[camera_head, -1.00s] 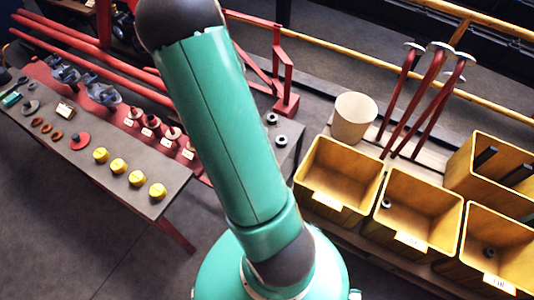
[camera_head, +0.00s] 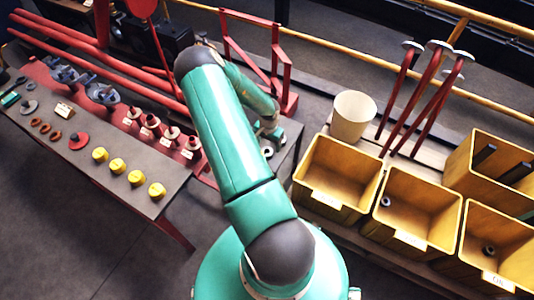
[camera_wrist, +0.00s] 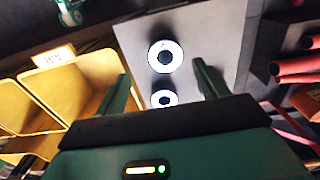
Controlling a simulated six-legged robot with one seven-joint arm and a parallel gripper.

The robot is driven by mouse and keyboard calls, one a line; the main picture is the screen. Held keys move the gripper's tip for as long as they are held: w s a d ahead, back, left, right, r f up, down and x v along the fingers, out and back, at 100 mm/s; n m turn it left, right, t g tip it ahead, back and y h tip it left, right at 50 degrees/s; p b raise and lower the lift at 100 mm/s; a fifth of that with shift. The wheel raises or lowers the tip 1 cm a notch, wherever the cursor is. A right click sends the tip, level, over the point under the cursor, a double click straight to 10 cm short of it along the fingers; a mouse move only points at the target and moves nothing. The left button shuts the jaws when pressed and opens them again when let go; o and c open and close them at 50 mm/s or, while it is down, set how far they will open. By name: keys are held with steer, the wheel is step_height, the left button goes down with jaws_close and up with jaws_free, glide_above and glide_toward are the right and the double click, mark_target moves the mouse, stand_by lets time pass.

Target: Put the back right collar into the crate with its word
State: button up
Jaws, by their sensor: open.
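My gripper (camera_head: 270,131) is open over the grey plate (camera_head: 287,143) beside the bench. In the wrist view its fingers (camera_wrist: 162,88) are spread, with two dark-centred, pale-ringed collars between and beyond them. One collar (camera_wrist: 165,56) is farther up the picture. The other (camera_wrist: 164,98) lies lower, between the fingers. In the head view one collar (camera_head: 267,152) shows; my gripper hides the other. Left crate (camera_head: 345,160), middle crate (camera_head: 440,190) and right crate (camera_head: 510,235) carry white labels whose words I cannot read surely. A collar lies in the middle crate (camera_head: 386,201) and the right crate (camera_head: 488,250).
The bench (camera_head: 110,178) on the left holds yellow knobs (camera_head: 118,166), labelled red-based collars (camera_head: 151,121) and other parts. A beige bucket (camera_head: 353,117) and red-stemmed stands (camera_head: 430,85) stand behind the crates. Red pipes (camera_head: 100,65) and a red frame (camera_head: 260,60) lie behind.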

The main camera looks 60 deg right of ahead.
mark_target(266, 151)
steer(key=shift+w+a+f, duration=0.1)
steer(key=shift+w+f, duration=0.1)
steer(key=shift+f, duration=1.5)
steer(key=shift+w+a+f, duration=0.1)
steer(key=shift+w+f, duration=0.1)
steer(key=shift+f, duration=1.5)
steer(key=c, duration=1.3)
steer(key=shift+c, duration=1.1)
steer(key=shift+r, duration=0.15)
